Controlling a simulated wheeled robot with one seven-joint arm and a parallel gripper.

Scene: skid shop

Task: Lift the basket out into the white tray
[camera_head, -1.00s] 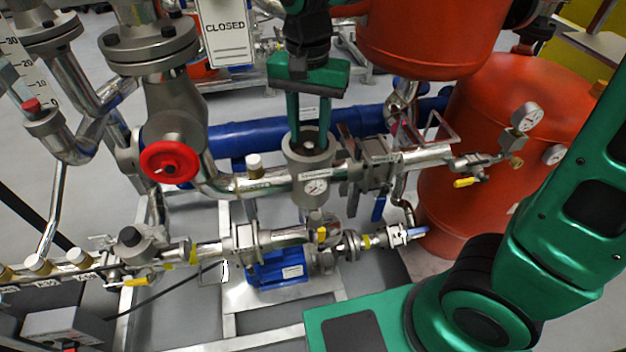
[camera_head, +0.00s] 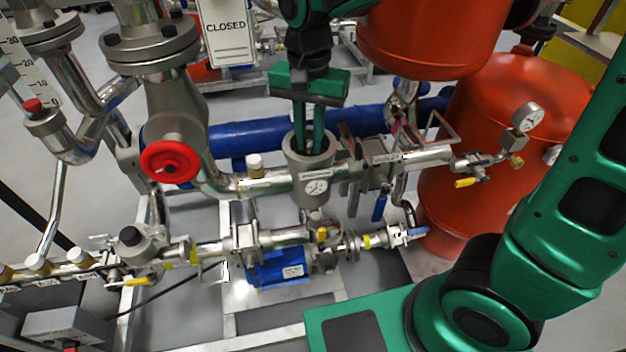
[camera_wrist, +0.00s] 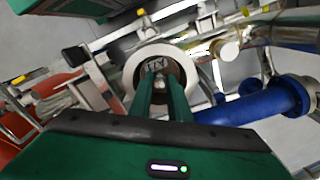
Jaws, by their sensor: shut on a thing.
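The grey strainer housing (camera_head: 290,170) stands open-topped in the middle of the pipework, with a gauge on its front. My gripper (camera_head: 311,147) points down, and its two green fingers reach into the mouth of the housing. In the wrist view my gripper (camera_wrist: 162,84) has its fingertips inside the round pale rim (camera_wrist: 124,76). The basket (camera_wrist: 156,65) shows only as a dark grey patterned part inside that rim, at the fingertips. The fingers are close together and shut on it. Most of the basket is hidden by the housing and fingers. I cannot make out the white tray.
A red handwheel valve (camera_head: 169,161) stands left of the housing. A flanged pipe with a yellow-handled valve (camera_head: 467,182) runs right towards an orange tank (camera_head: 450,215). A blue pump (camera_head: 280,272) sits below. A "CLOSED" sign (camera_head: 226,30) hangs behind, left of my gripper.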

